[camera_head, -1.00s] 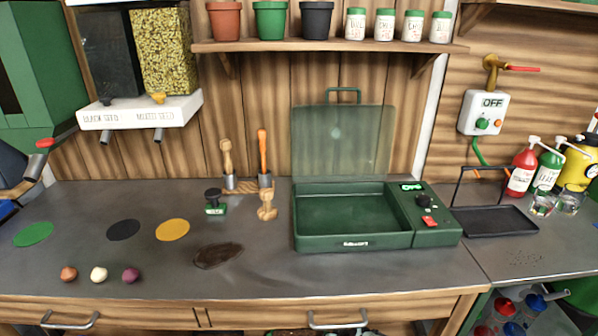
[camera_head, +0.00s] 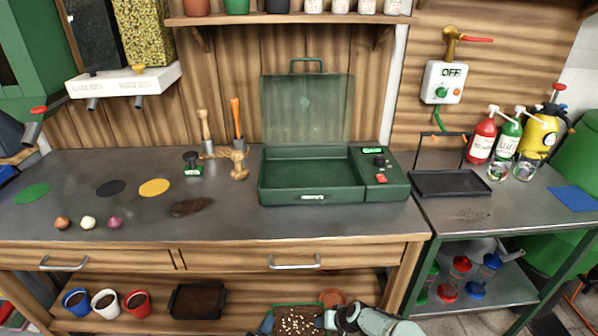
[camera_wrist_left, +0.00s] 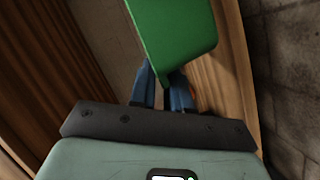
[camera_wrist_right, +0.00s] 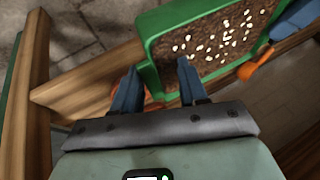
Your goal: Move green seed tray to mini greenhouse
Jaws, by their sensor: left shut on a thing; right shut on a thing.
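The green seed tray (camera_head: 298,308), filled with dark soil and pale seeds, is at the bottom edge of the head view, low by the bench's lower shelf. My left gripper (camera_head: 266,324) is at its left side and my right gripper (camera_head: 335,318) at its right side. The left wrist view shows the tray's green wall (camera_wrist_left: 180,40) between the left fingers (camera_wrist_left: 163,80). The right wrist view shows the right fingers (camera_wrist_right: 158,75) shut on the tray's rim (camera_wrist_right: 152,50). The mini greenhouse (camera_head: 285,198) stands on the bench, its clear lid (camera_head: 305,108) raised and its basin empty.
The bench front with drawers (camera_head: 225,257) overhangs the tray. A terracotta pot (camera_head: 333,297) is close behind the tray. The lower shelf also holds a black tray (camera_head: 198,300) and several mugs. A black wire-handled tray (camera_head: 450,185) sits right of the greenhouse.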

